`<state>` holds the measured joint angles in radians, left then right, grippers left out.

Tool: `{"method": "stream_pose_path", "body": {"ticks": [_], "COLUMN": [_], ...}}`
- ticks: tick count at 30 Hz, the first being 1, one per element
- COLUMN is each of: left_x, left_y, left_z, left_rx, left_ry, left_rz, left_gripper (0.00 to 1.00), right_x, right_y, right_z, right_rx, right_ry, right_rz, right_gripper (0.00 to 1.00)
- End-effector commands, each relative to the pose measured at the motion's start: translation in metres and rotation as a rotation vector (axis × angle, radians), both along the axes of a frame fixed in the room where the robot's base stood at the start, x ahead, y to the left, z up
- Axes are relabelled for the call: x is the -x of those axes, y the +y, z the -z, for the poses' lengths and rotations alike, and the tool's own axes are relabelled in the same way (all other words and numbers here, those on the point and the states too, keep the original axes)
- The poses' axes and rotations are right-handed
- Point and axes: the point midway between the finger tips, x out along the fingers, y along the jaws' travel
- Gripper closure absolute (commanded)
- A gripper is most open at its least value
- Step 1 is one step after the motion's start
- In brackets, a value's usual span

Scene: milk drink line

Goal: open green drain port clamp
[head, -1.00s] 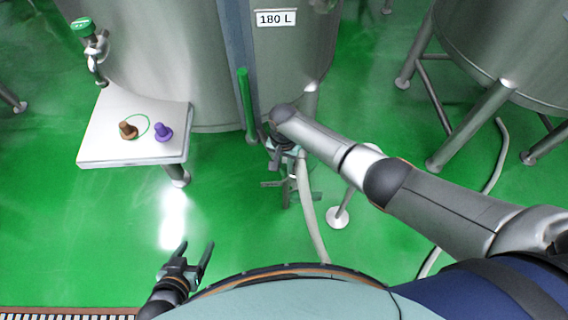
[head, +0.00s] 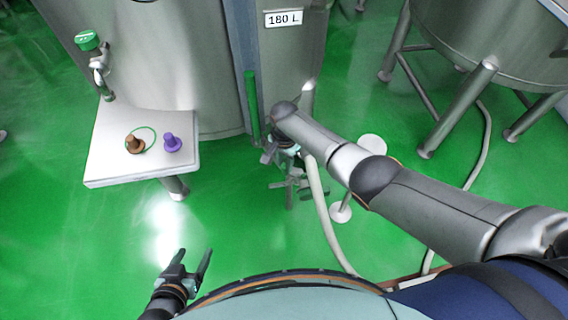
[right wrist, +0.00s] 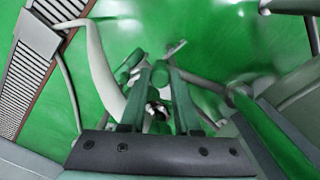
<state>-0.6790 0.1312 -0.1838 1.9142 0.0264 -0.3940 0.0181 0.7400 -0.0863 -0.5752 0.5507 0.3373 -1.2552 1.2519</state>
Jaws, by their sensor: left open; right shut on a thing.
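The tank (head: 160,70) marked 180 L stands at the back, and its drain port is low at its right side. My right arm reaches down to the port and largely hides my right gripper (head: 287,158) in the head view. In the right wrist view, the fingers of my right gripper (right wrist: 161,80) are closed around a small part of the green drain port clamp (right wrist: 132,62). Whether the clamp is open cannot be told. My left gripper (head: 189,266) is open and empty at the lower left, away from the tank.
A white side table (head: 110,172) holds a brown plug (head: 134,145) and a purple plug (head: 172,143). A green upright tube (head: 251,105) stands beside the port. A pale hose (head: 322,215) runs down from it. Green floor (head: 110,240) is free at left.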

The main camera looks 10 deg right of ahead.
Motion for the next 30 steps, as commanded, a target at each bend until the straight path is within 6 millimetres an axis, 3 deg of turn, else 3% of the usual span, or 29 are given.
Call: {"method": "stream_pose_path", "body": {"ticks": [20,21,28,30], "left_x": [-0.0004,-0.0003,-0.0003,-0.0003], "left_y": [-0.0003,-0.0003,-0.0003,-0.0003], "left_z": [0.0003,0.0003,0.0003,0.0003], "left_rx": [0.001,0.001,0.001,0.001], "left_ry": [-0.001,-0.001,-0.001,-0.001], "left_rz": [0.001,0.001,0.001,0.001], "left_gripper": [0.29,0.29,0.29,0.29], "right_x": [-0.0059,-0.0061,-0.0045,-0.0041], "right_y": [-0.0014,-0.0014,-0.0011,-0.0010], "right_z": [-0.0023,-0.0024,-0.0014,-0.0011], "right_rx": [0.001,0.001,0.001,0.001], "right_ry": [-0.011,-0.011,-0.007,-0.006], "right_rz": [0.027,0.026,0.027,0.027], "right_gripper": [1.00,0.67,0.41,0.39]}}
